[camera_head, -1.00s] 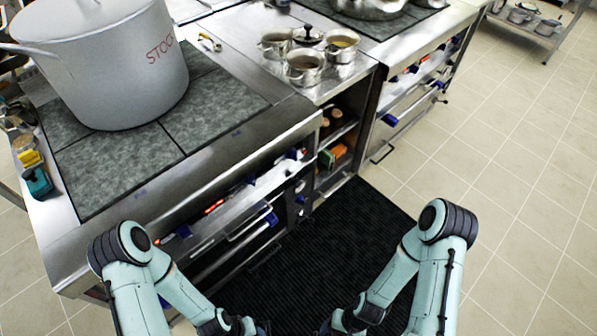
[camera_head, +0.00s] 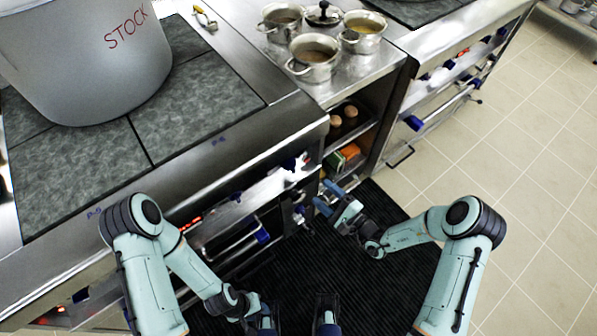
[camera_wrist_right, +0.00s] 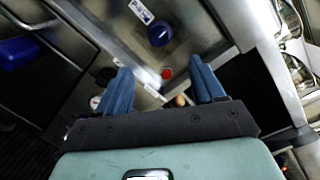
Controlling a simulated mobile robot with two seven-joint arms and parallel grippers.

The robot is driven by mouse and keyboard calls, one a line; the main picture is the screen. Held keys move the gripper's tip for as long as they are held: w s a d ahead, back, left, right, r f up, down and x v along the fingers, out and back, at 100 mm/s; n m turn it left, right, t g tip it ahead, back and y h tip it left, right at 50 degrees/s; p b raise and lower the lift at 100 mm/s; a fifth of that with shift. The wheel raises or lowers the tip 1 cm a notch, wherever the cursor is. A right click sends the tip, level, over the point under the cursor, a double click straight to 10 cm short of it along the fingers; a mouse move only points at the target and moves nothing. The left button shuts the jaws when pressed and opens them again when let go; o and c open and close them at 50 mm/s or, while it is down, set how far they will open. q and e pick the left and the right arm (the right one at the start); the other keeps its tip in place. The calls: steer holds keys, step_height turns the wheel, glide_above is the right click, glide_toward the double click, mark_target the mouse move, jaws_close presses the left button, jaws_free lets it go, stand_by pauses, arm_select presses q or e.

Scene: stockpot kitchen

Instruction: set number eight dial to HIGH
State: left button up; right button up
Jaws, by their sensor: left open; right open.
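In the right wrist view a round blue dial (camera_wrist_right: 160,34) sits on the metal front panel, beside a white label (camera_wrist_right: 141,11) starting with "P"; its number is unclear. A small red light (camera_wrist_right: 167,73) is near it. My right gripper (camera_wrist_right: 160,67) is open and empty, and the dial lies beyond its fingertips, apart from them. In the head view my right gripper (camera_head: 322,196) is close to the stove front's right end. My left gripper (camera_head: 295,318) is open at the bottom edge, partly cut off. The dial's setting cannot be read.
A large STOCK pot (camera_head: 75,60) stands on the grey hob. Small pots (camera_head: 314,58) stand on the counter, above an open shelf (camera_head: 345,150). A blue-ended handle bar (camera_head: 235,243) juts from the stove front. The dark mat (camera_head: 385,205) is clear.

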mark_target(295, 169)
steer(key=x, duration=1.3)
steer(key=shift+s+b, duration=0.1)
steer(key=shift+b, duration=0.2)
steer(key=c, duration=1)
steer(key=shift+c, duration=0.2)
